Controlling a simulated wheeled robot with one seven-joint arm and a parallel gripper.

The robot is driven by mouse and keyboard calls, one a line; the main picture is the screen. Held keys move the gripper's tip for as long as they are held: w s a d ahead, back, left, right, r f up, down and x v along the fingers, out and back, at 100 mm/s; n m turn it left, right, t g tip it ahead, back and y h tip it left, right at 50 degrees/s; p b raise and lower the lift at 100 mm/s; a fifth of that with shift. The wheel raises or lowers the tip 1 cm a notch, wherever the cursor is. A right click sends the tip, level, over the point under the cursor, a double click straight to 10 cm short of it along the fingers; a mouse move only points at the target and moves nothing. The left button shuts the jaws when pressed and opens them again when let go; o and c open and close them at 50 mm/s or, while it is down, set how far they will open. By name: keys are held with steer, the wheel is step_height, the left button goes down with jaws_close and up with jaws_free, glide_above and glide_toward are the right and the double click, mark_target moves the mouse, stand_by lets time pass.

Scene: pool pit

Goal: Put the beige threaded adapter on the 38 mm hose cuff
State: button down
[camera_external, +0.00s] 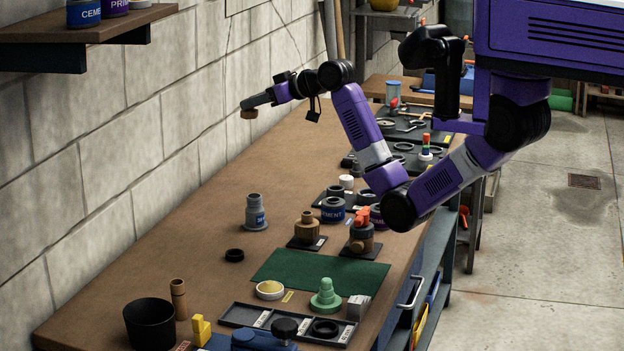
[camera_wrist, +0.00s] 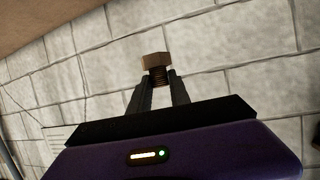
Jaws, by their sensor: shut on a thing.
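My gripper (camera_external: 250,104) is raised above the far part of the bench, near the block wall, and is shut on the beige threaded adapter (camera_external: 249,114). In the wrist view the adapter (camera_wrist: 155,62) sticks out past the fingertips (camera_wrist: 159,82), its wide tan head outward and its darker ribbed part between the fingers. A grey stepped fitting with a blue label (camera_external: 256,213) stands upright on the bench near the wall; it may be the 38 mm hose cuff, but its label is too small to read. The adapter is well apart from it.
A tan fitting (camera_external: 307,229) and an orange-handled valve (camera_external: 361,234) stand on dark plates. A black ring (camera_external: 234,255) lies nearby. A green mat (camera_external: 275,266), black pot (camera_external: 150,325) and parts tray (camera_external: 240,312) fill the near end. The bench's wall side (camera_external: 190,220) is clear.

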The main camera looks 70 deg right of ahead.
glide_above(259, 197)
step_height(259, 197, down, 16)
steer(key=shift+s+r+p, duration=0.1)
steer(key=shift+r+p, duration=0.15)
steer(key=shift+p, duration=0.15)
steer(key=shift+f, duration=2.55)
steer(key=shift+f, duration=0.1)
steer(key=shift+f, duration=0.15)
steer(key=c, duration=1.2)
jaws_free()
